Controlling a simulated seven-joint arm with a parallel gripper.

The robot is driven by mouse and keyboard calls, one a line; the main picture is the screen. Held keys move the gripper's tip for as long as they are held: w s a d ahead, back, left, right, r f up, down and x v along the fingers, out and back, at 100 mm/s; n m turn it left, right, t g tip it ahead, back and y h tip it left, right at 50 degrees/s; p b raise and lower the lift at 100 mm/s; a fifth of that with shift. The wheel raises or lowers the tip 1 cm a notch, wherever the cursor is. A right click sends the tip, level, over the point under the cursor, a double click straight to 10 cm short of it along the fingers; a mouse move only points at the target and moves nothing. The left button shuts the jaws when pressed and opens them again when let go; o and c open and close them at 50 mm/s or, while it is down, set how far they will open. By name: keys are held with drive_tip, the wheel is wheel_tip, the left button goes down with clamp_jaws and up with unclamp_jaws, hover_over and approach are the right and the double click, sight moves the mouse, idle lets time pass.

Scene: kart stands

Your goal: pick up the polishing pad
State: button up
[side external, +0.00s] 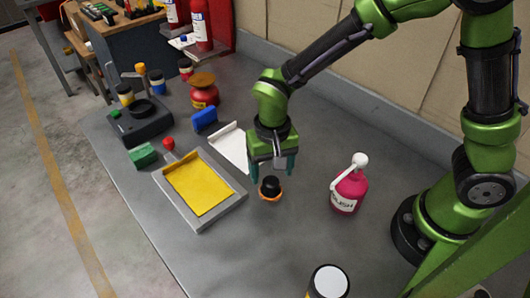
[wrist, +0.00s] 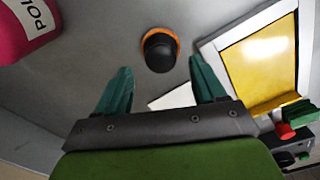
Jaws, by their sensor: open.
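The polishing pad (side external: 270,189), a black round knob on an orange base, sits upright on the grey bench. In the wrist view the pad (wrist: 160,50) appears just beyond the fingertips, roughly centred between them. My gripper (side external: 272,174) points down, its dark green fingers apart and empty. In the side view it is just above and behind the pad, and no contact shows. The gripper (wrist: 161,72) also shows open in the wrist view.
A pink polish bottle (side external: 347,193) stands right of the pad. A grey tray with a yellow sheet (side external: 197,184) lies to the left, with a white sheet (side external: 229,148) behind it. A white-topped can (side external: 328,282) stands in front. The bench is clear between pad and can.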

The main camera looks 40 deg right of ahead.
sight(271, 181)
drive_tip(key=f, duration=0.4)
drive_tip(key=shift+s+a+f, duration=0.2)
drive_tip(key=shift+f, duration=0.2)
